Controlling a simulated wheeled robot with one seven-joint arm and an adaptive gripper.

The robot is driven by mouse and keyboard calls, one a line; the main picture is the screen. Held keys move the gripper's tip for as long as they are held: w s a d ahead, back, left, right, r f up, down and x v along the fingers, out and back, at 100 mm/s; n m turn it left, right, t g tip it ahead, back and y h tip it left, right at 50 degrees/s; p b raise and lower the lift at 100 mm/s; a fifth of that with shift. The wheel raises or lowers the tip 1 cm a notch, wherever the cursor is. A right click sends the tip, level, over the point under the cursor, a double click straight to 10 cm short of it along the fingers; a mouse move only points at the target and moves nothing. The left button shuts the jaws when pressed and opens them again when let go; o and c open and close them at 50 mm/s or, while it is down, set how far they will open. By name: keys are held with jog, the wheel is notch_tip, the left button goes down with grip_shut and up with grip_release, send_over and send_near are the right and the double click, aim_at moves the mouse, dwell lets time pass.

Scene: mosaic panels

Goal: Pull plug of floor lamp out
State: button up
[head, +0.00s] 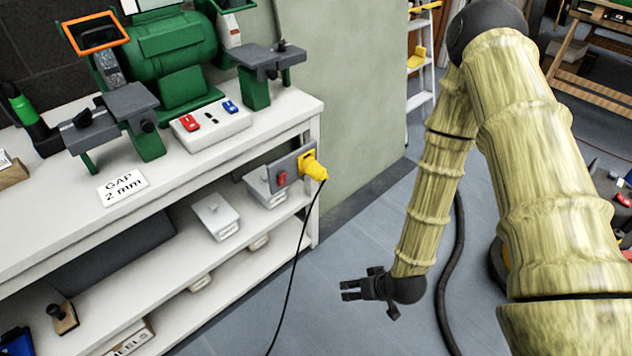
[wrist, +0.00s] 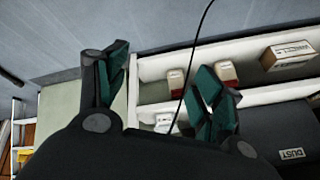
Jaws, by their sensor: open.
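A yellow plug (head: 314,167) sits in a grey socket plate (head: 290,168) with a red switch, at the right end of the white workbench, under its top. A thin black cord (head: 290,270) hangs from the plug to the floor. The cord also crosses the wrist view (wrist: 192,62); the plug does not show there. My gripper (head: 350,290) is open and empty, low over the grey floor, right of the cord and well below the plug. In the wrist view its two dark green-padded fingers (wrist: 162,85) stand wide apart. I see no floor lamp.
The white workbench (head: 250,130) carries a green bench grinder (head: 170,50), with boxes on its shelves. A pale green wall panel (head: 345,90) stands behind the socket. A thick dark hose (head: 458,240) lies on the floor to the right. The floor between bench and gripper is clear except for the cord.

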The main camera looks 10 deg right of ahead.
jog(key=w+a+f+n+t+y+b, duration=0.1)
jog(key=w+a+t+b, duration=0.15)
jog(key=w+b, duration=0.55)
jog(key=n+t+y+b, duration=0.5)
jog(key=t+y+b, duration=0.25)
jog(key=b, duration=1.35)
send_near(317, 172)
jog(key=shift+w+a+f+h, duration=0.1)
jog(key=shift+w+f+h, duration=0.05)
jog(key=shift+w+f, duration=0.4)
jog(key=shift+w+a+f+h, duration=0.1)
jog(key=shift+w+f, duration=0.2)
jog(key=shift+w, duration=0.5)
jog(key=shift+w+a+b, duration=0.3)
jog(key=shift+w+b, duration=0.05)
jog(key=shift+b, duration=0.05)
jog(key=shift+x, duration=4.05)
jog(key=shift+r+p, duration=0.1)
jog(key=shift+p, duration=0.2)
